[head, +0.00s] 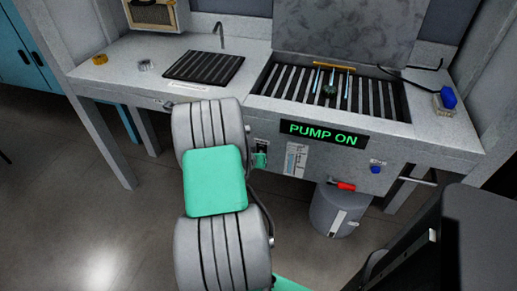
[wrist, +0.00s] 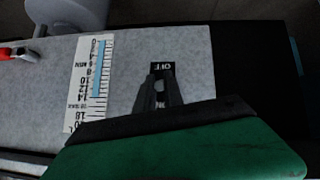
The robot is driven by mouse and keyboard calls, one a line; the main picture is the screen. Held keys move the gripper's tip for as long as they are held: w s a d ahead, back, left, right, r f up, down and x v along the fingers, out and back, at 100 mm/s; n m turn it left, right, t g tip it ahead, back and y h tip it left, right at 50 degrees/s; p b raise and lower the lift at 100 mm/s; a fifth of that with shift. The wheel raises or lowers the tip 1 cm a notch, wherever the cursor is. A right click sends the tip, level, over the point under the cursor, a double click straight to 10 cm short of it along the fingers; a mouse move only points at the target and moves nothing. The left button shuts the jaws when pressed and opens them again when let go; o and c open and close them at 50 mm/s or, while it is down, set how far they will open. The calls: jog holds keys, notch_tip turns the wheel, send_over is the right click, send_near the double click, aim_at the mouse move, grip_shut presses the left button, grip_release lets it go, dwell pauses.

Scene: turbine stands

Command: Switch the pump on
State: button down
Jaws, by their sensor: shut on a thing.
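The sign (head: 322,134) on the front of the bench reads PUMP ON in lit green letters. The pump switch plate (wrist: 161,68) is a small black label on the grey front panel, and its OFF mark appears upside down in the wrist view. My gripper (wrist: 160,92) is at this plate with its dark fingers close together on the switch; the fingers hide the switch lever. Part of an ON mark shows between the fingers. In the head view my gripper (head: 260,160) is at the panel, left of the sign, partly behind my arm.
A scale gauge (wrist: 90,85) is beside the switch on the panel. A red-handled valve (head: 342,186) and a grey cylinder (head: 335,210) are below the sign. A blue knob (head: 376,168) is at right. The bench top (head: 270,60) has a slatted basin and a tap.

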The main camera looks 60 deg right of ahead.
jog(key=shift+d+r+y+p, duration=0.1)
jog(key=shift+r+y+p, duration=0.2)
jog(key=shift+y+p, duration=0.5)
jog(key=shift+f, duration=0.1)
jog(key=c, duration=1.5)
grip_release()
jog(key=shift+o, duration=0.2)
jog(key=p+v, duration=0.1)
jog(key=v, duration=0.6)
jog(key=shift+a+r, duration=0.2)
jog(key=shift+r, duration=0.15)
